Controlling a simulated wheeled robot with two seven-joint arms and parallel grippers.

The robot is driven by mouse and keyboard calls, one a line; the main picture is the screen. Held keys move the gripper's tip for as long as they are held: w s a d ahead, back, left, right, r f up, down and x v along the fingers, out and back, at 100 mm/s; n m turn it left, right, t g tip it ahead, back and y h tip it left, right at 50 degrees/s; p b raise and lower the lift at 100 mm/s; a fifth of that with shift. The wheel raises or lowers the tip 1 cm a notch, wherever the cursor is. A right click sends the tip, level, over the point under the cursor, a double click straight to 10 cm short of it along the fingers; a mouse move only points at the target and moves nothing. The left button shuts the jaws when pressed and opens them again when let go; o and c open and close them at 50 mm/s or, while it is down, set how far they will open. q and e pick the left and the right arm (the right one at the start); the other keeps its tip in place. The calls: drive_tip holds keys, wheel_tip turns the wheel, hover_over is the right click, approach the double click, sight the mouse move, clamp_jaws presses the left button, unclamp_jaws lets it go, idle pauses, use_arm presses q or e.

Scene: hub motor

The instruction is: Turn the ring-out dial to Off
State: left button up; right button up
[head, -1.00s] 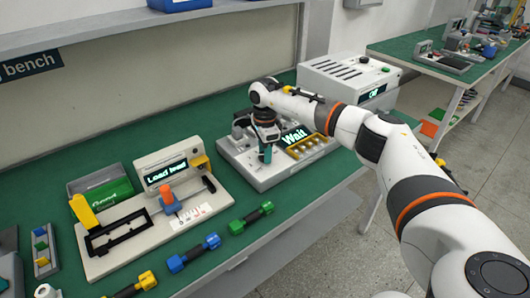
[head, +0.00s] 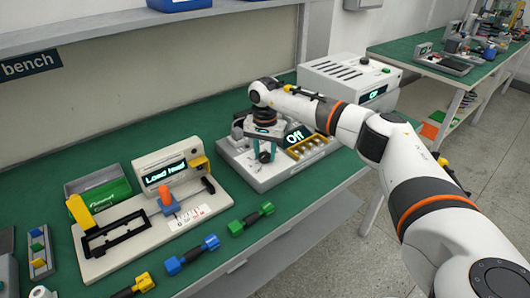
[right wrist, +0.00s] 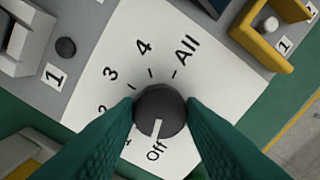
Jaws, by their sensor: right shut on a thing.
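The ring-out dial is a dark round knob (right wrist: 160,111) on a white plate (right wrist: 120,40) marked 2, 3, 4, All and Off. Its white pointer line points at Off in the right wrist view. My right gripper (right wrist: 160,115) is shut on the knob, with a green finger on each side of it. In the head view my right gripper (head: 264,150) reaches down over the grey test fixture (head: 262,182), hiding the dial. The fixture's display (head: 295,138) reads "Off". My left gripper is not in view.
Yellow slotted holders (head: 308,145) sit on the fixture right of my gripper. Left of it stands a station with a "Load lead" display (head: 165,172). Blue (head: 192,254), green (head: 251,219) and yellow-ended pieces lie along the bench front. A white box (head: 350,78) stands behind.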

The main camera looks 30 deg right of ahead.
sight(265, 155)
drive_tip(key=shift+w+r+n, duration=0.1)
drive_tip(key=shift+r+n, duration=0.05)
drive_tip(key=shift+n, duration=0.95)
drive_tip(key=o, duration=1)
wheel_tip(265, 155, up, 12)
drive_tip(key=shift+f+b, duration=0.1)
drive_tip(key=shift+b, duration=0.35)
